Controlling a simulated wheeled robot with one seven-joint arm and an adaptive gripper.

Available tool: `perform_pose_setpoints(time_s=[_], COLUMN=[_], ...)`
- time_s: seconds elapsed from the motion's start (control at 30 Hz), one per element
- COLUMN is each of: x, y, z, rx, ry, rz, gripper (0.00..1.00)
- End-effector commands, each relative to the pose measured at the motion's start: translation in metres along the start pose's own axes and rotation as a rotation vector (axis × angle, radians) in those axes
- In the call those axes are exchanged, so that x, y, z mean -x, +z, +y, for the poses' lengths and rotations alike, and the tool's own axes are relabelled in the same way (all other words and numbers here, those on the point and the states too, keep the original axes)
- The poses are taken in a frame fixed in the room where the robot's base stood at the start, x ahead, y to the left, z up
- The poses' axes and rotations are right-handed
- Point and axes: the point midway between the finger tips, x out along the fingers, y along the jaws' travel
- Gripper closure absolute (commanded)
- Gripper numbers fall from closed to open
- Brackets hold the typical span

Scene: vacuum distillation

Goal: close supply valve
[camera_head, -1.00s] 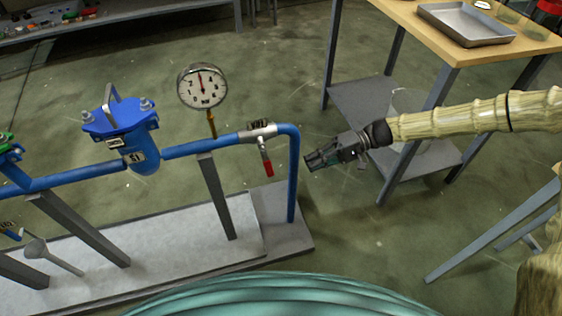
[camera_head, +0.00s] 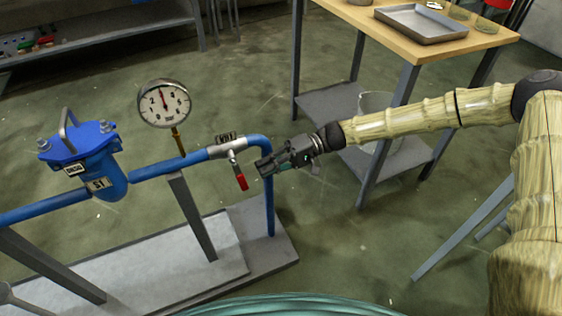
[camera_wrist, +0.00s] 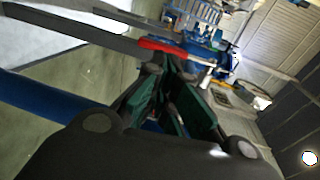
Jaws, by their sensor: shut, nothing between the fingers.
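A valve (camera_head: 228,150) with a label reading like VB1 sits on the blue pipe (camera_head: 190,160), left of the downward bend. Its red-tipped handle (camera_head: 241,182) hangs down, tilted a little to the right, below the pipe. In the wrist view the red handle (camera_wrist: 160,46) shows just beyond the fingertips. My gripper (camera_head: 262,167) is shut and empty, close to the right of the handle, partly overlapping the vertical pipe in the head view. I cannot tell whether it touches the handle. The wrist view also shows my dark fingers (camera_wrist: 160,85).
A pressure gauge (camera_head: 164,103) and a blue strainer (camera_head: 88,158) stand left of the valve. A grey post (camera_head: 192,218) supports the pipe. A wooden-topped table (camera_head: 360,14) with a metal tray (camera_head: 420,23) stands behind my arm.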

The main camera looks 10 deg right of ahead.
Motion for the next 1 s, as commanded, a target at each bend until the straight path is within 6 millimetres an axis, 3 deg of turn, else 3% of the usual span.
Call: perform_pose_setpoints(time_s=[0.3,0.77,1.0], x=[-0.032,-0.037,-0.054], y=[0.000,0.000,0.000], z=[0.001,0.000,0.003], rx=[0.001,0.000,-0.001], ry=[0.001,0.001,0.000], rz=[0.000,0.001,-0.004], gripper=[1.00,1.00,1.00])
